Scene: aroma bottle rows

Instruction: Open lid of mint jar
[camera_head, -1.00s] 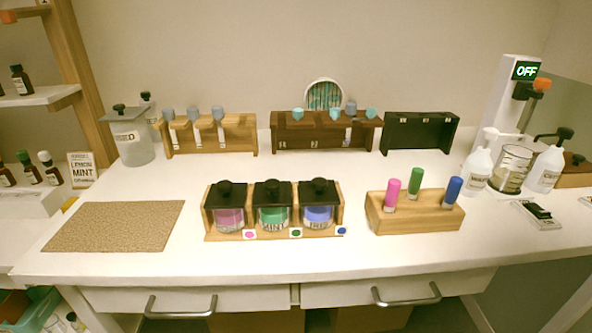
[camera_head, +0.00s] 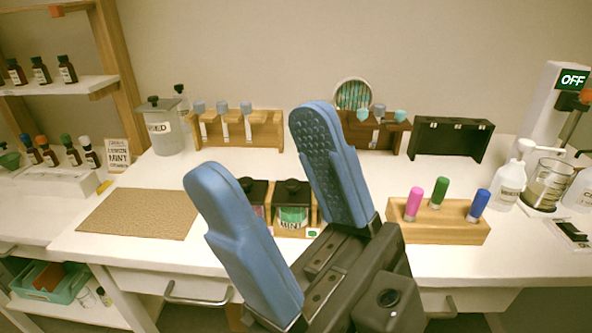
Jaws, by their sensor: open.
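The mint jar (camera_head: 291,217) has green contents and a black knobbed lid (camera_head: 292,190) that sits on it. It stands in a wooden rack on the counter, partly hidden by my gripper. The jar to its left (camera_head: 256,196) shows only in part, and the rack's right jar is hidden behind my right finger. My gripper (camera_head: 263,145) is open and empty, with its two blue fingers spread wide in the foreground. From this view the mint jar appears between the fingers; I cannot tell the distance.
A wooden block (camera_head: 440,230) with pink, green and blue capped sticks stands to the right. A cork mat (camera_head: 140,213) lies left. White bottles (camera_head: 509,180) and a glass beaker (camera_head: 548,183) stand at the right. Racks (camera_head: 245,130) line the back.

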